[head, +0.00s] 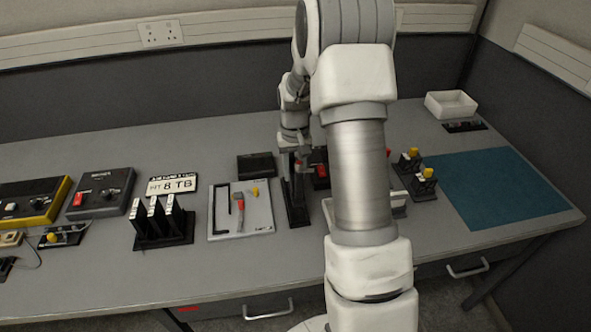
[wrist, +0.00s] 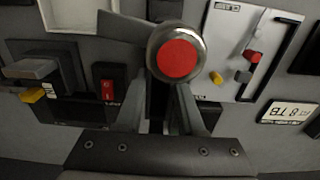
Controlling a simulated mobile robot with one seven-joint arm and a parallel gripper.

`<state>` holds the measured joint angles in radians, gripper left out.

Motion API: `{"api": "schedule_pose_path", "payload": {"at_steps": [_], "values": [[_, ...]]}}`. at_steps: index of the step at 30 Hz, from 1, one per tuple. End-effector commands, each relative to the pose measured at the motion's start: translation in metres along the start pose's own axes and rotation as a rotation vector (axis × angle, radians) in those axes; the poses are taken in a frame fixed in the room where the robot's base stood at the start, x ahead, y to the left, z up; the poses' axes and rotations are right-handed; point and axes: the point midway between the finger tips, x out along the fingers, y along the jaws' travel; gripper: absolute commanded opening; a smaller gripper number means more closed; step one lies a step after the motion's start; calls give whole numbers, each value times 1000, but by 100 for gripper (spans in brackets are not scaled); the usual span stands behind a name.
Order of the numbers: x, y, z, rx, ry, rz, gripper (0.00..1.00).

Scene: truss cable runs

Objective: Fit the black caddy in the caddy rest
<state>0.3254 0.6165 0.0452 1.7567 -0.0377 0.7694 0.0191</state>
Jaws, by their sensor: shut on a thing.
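My gripper (head: 294,154) points down over the middle of the table in the head view. In the wrist view my gripper (wrist: 160,92) has its two fingers closed in on a dark upright piece, which I take to be the black caddy (head: 296,192). A round red cap with a metal ring (wrist: 178,57) shows just beyond the fingertips. The caddy looks slim and upright in the head view. Its lower end is at or above a dark base (head: 298,217), perhaps the caddy rest. I cannot tell whether they touch or how far it is seated.
A light tool board (head: 259,218) lies left of my gripper. Left of it, a black rack (head: 150,242) holds several upright drives. A flat black box (head: 257,165) lies behind the board. A blue mat (head: 500,185) on the right is clear. My arm hides part of the table.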

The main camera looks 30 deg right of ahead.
Motion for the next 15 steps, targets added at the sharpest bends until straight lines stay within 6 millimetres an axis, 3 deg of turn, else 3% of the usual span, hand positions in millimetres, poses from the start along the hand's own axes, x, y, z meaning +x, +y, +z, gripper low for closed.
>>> {"api": "schedule_pose_path", "payload": {"at_steps": [15], "values": [[38,0,0,0,1,0,0]]}}
